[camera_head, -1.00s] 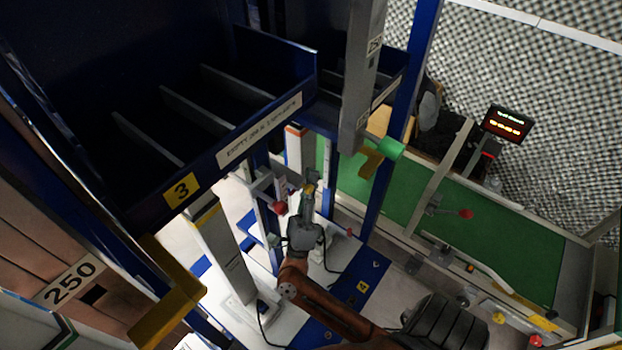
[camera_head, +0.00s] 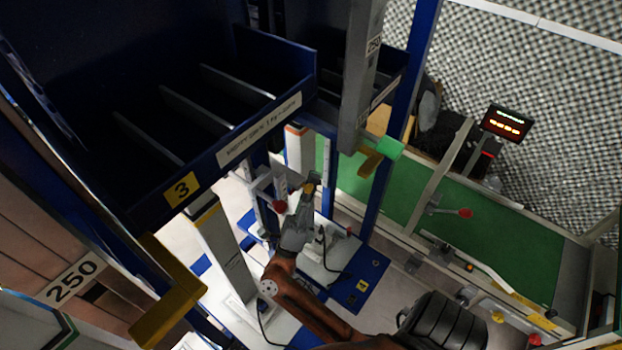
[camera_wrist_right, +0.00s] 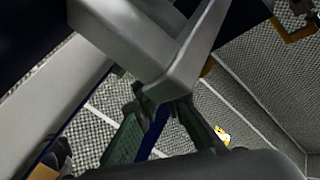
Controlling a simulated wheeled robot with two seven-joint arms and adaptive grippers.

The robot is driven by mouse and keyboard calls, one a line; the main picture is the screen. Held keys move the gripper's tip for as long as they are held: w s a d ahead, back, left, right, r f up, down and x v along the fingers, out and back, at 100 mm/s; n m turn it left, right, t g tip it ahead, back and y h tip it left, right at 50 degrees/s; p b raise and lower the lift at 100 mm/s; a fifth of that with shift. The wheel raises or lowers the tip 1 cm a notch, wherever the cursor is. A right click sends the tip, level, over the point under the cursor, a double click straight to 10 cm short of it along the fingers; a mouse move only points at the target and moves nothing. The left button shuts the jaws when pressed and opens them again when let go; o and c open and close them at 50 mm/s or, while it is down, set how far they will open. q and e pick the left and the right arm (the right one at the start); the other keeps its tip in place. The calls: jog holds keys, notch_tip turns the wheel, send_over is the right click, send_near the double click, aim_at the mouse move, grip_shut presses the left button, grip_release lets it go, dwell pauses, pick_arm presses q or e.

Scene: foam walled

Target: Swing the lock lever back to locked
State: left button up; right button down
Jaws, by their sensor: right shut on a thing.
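My right gripper (camera_head: 311,184) reaches up between the blue posts in the head view, small and partly blended with the metal behind it. In the right wrist view its dark green fingers (camera_wrist_right: 160,106) close around the lower corner of a grey bent bar, which looks like the lock lever (camera_wrist_right: 178,78). The lever's full shape and its angle to the lock cannot be told. A red knob (camera_head: 280,206) on a grey bracket sits just left of the gripper in the head view. My left gripper is not in view.
A dark blue shelf bin (camera_head: 181,190) hangs above and left of the gripper. A grey post (camera_head: 226,255) stands left of my arm and a blue post (camera_head: 376,190) right of it. A green-topped conveyor (camera_head: 500,250) with another red-knobbed lever (camera_head: 465,213) lies to the right.

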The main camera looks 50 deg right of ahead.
jog(key=shift+s+a+m+g, duration=0.15)
jog(key=shift+m+g, duration=0.35)
jog(key=shift+g, duration=0.7)
jog(key=shift+g+h, duration=0.3)
jog(key=shift+g, duration=0.2)
jog(key=c, duration=2.3)
grip_release()
jog(key=shift+s, duration=0.1)
jog(key=shift+o, duration=1.4)
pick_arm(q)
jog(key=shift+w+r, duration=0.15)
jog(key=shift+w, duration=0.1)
pick_arm(e)
jog(key=shift+a, duration=0.1)
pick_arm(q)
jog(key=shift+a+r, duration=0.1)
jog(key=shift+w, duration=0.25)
pick_arm(e)
jog(key=v, duration=0.8)
